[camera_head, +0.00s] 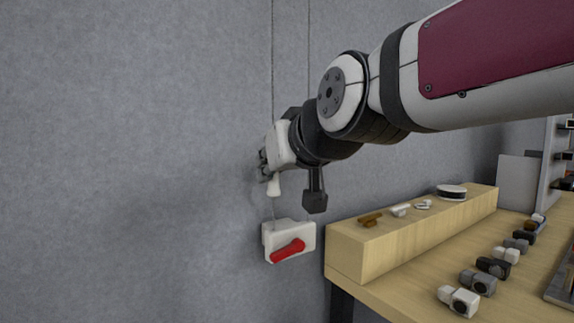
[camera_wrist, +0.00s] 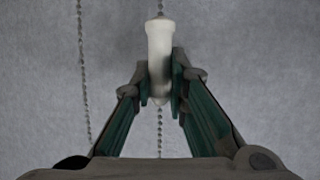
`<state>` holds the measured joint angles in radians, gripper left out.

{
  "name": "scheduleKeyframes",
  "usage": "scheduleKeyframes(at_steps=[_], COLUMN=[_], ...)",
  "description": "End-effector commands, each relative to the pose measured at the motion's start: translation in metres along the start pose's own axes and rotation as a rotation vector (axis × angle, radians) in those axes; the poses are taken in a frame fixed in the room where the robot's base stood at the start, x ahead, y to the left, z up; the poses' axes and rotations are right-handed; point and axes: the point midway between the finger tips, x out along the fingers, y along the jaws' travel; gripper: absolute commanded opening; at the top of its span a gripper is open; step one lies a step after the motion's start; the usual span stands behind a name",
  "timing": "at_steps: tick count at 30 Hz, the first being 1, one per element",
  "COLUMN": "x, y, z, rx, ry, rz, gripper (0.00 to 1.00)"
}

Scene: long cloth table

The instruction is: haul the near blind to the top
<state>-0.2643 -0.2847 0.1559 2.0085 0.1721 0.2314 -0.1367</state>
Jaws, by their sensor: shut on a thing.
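My gripper (camera_head: 264,168) is in front of the grey wall, shut on a white pull (camera_head: 273,187) that hangs upright on a bead chain. In the wrist view my two fingers (camera_wrist: 160,80) press on both sides of the white pull (camera_wrist: 160,45), and the chain runs on above and below it. A second run of bead chain (camera_wrist: 82,80) hangs free to the left in that view. In the head view two thin cords (camera_head: 272,60) rise out of the picture. The blind itself is not in view.
A white wall box (camera_head: 306,237) with a red lever (camera_head: 288,251) is below my gripper. A dark block (camera_head: 315,198) hangs just right of my gripper. A wooden bench (camera_head: 400,270) with a raised shelf (camera_head: 350,245) and several small parts stands to the right. The left wall is clear.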

Motion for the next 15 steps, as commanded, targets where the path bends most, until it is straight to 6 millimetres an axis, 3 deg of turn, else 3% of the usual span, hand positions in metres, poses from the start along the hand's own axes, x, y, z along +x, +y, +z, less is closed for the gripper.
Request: scheduleKeyframes(at_steps=[1, 7, 8, 9, 15], x=[0.0037, 0.0037, 0.0037, 0.0036, 0.002], y=[-0.0003, -0.0003, -0.0002, -0.0002, -0.0001], z=[0.0101, 0.01, 0.01, 0.0095, 0.0061], rx=[-0.002, -0.001, -0.001, -0.001, -0.001], ry=[-0.025, -0.025, -0.025, -0.023, -0.015], rz=[-0.002, -0.002, -0.002, -0.002, -0.001], gripper=[0.0, 0.0, 0.19, 0.24, 0.24])
